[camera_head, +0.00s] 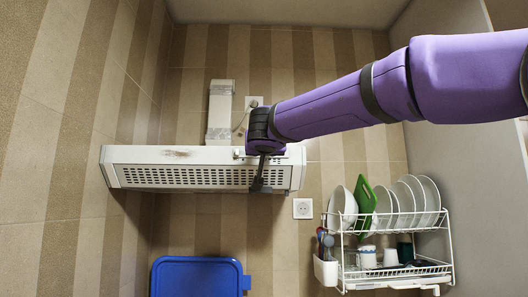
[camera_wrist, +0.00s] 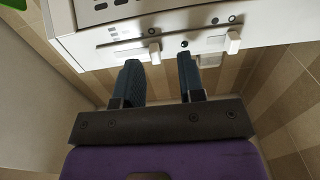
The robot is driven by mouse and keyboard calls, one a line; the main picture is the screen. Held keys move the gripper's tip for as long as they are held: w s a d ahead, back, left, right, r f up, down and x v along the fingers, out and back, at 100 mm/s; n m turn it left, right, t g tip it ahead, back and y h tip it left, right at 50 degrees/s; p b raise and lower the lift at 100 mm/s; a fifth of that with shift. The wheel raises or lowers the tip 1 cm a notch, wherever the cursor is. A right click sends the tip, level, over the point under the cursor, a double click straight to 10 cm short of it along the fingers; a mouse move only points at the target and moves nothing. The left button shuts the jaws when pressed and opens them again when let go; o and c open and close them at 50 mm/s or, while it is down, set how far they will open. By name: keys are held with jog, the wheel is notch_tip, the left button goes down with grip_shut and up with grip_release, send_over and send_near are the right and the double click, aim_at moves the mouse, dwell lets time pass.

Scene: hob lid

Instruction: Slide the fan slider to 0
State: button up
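The white range hood (camera_head: 200,155) hangs on the wall in the head view. Its front panel (camera_wrist: 200,32) spans the top of the wrist view, with two white slider knobs in slots. One knob (camera_wrist: 155,53) is near the middle and the other knob (camera_wrist: 234,42) is to the right. The panel marks are too small to tell which is the fan slider. My gripper (camera_wrist: 158,62) is open, its two dark fingers apart. The middle knob shows between the fingertips; I cannot tell whether they touch it. In the head view my gripper (camera_head: 260,183) is at the hood's right front.
A white duct (camera_head: 220,105) rises above the hood. A dish rack (camera_head: 385,255) with plates and cups is at lower right, and a wall socket (camera_head: 303,208) is beside it. A blue board (camera_head: 197,278) is below the hood. The space in front of the hood looks clear.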

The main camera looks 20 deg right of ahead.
jog(key=v, duration=0.9)
jog(key=s+d+f+g, duration=0.35)
jog(key=s+f, duration=0.25)
jog(key=f, duration=0.3)
jog(key=s+d+f+n+g, duration=0.1)
jog(key=s+d+f+g, duration=0.2)
jog(key=s+d+f, duration=0.35)
jog(key=s+d+f+g, duration=0.3)
jog(key=s+f, duration=0.2)
jog(key=f, duration=0.6)
jog(key=s+a+f+n+g+y, duration=0.1)
jog(key=s+f+y, duration=0.3)
jog(key=s+f, duration=0.4)
notch_tip(320, 180, down, 2)
jog(key=shift+s+a+f+n+g+y, duration=0.2)
jog(key=shift+s+n+g+y, duration=0.25)
jog(key=shift+g, duration=0.4)
